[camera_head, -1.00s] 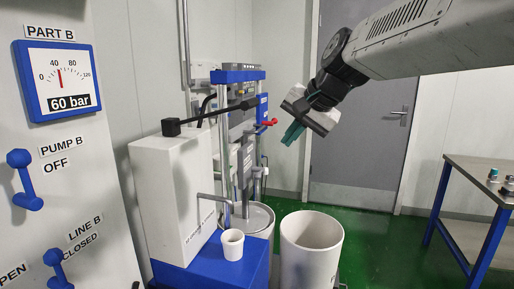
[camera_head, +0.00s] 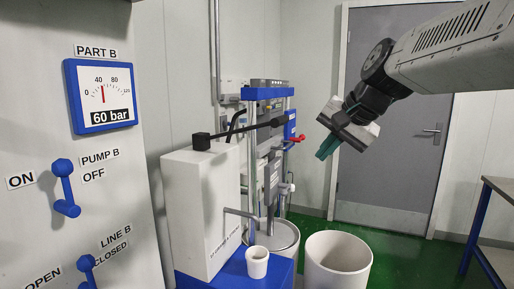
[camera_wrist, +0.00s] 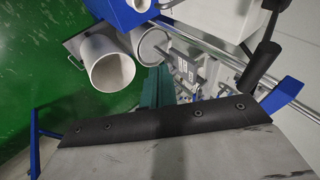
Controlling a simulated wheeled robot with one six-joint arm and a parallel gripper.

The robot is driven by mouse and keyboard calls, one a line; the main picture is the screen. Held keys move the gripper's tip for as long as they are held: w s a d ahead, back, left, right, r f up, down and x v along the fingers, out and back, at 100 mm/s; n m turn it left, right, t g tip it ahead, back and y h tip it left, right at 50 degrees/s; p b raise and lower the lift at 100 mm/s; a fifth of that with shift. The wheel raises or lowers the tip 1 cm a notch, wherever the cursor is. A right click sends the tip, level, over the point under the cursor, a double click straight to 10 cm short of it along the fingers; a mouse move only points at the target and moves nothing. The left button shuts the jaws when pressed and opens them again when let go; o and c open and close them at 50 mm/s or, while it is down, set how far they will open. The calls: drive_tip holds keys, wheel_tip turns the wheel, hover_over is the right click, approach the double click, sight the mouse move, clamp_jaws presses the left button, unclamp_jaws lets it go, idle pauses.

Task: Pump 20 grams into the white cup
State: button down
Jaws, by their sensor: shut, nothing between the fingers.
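The white cup (camera_head: 257,262) stands upright on the blue base (camera_head: 228,272), under the thin spout (camera_head: 240,213) of the white pump box (camera_head: 200,205). I cannot see what is in the cup. A black lever (camera_head: 245,130) slants up to the right from the top of the box. My gripper (camera_head: 327,146) is shut and empty, in the air to the right of the lever's end and apart from it. Its teal fingers also show in the wrist view (camera_wrist: 155,88). In the wrist view a black lever grip (camera_wrist: 260,62) is at the upper right, clear of the fingers.
A large white bin (camera_head: 338,262) stands on the green floor right of the blue base. The drum press (camera_head: 268,94) with a red handle (camera_head: 296,139) stands behind. The left panel has a gauge (camera_head: 102,95) reading 60 bar, a PUMP B switch (camera_head: 65,188) and a LINE B switch (camera_head: 87,268). A table (camera_head: 497,186) is at right.

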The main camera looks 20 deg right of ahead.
drive_tip(key=shift+f, duration=0.1)
drive_tip(key=w+r+n+y, duration=0.1)
drive_tip(key=w+r+n, duration=0.6)
drive_tip(key=w+r, duration=0.4)
drive_tip(key=s+a+r+n+g+y, duration=0.1)
drive_tip(key=s+r+n, duration=0.3)
drive_tip(key=r+n, duration=0.7)
drive_tip(key=shift+a+n+g+y, duration=0.3)
drive_tip(key=shift+a+n+g, duration=0.1)
drive_tip(key=shift+g, duration=0.2)
drive_tip(key=shift+f, duration=0.1)
